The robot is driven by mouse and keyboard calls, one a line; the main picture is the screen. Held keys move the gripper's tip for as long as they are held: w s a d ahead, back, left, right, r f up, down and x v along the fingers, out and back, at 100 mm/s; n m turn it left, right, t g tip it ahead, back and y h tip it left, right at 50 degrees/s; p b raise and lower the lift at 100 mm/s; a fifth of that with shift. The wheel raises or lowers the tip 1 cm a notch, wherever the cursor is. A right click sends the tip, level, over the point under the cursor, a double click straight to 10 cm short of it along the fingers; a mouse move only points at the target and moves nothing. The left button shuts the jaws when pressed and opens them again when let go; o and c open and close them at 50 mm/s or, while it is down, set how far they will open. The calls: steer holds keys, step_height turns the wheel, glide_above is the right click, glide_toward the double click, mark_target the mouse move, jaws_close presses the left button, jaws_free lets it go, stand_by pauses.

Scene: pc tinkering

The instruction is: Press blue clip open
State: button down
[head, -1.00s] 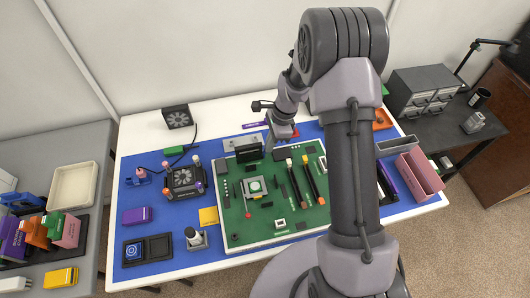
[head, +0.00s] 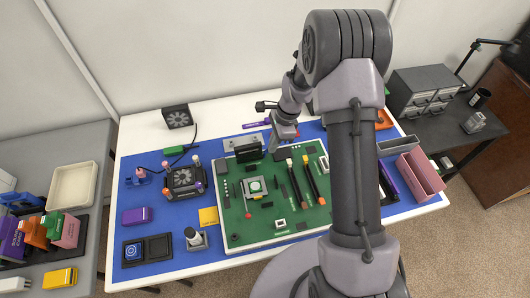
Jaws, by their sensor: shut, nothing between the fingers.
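The green circuit board (head: 240,225) lies on the blue mat in the middle of the table. Two dark memory slots (head: 296,186) with pale or yellow upper ends and orange marks stand on its right half. I cannot make out a blue clip; it is too small to tell or hidden. My gripper (head: 272,150) is shut and empty, pointing down at the board's upper edge, left of the slots' upper ends. Whether it touches anything there cannot be told.
A black upright part (head: 248,152) stands close left of my gripper. A fan cooler (head: 185,181) and a purple box (head: 137,216) lie to the left. A pink bin (head: 420,176) is at the right. My arm hides part of the mat and the board's right side.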

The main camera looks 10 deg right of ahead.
steer(key=shift+d+f, duration=0.2)
steer(key=shift+d, duration=0.2)
stand_by(0.4)
steer(key=a+p+v, duration=0.1)
steer(key=p+v, duration=0.3)
steer(key=v, duration=0.2)
steer(key=shift+a, duration=0.25)
steer(key=shift+r, duration=0.2)
steer(key=p+v, duration=0.5)
steer(key=v, duration=1.2)
steer(key=s+a+r+n+t+b, duration=0.2)
steer(key=s+a+r+n+b, duration=0.3)
steer(key=s+r, duration=0.45)
steer(key=s+a+n+t+b, duration=0.3)
steer(key=s+a+n, duration=0.2)
steer(key=s, duration=1)
steer(key=n, duration=0.3)
steer(key=shift+s+n+t+h, duration=0.35)
steer(key=shift+n+t+h, duration=0.05)
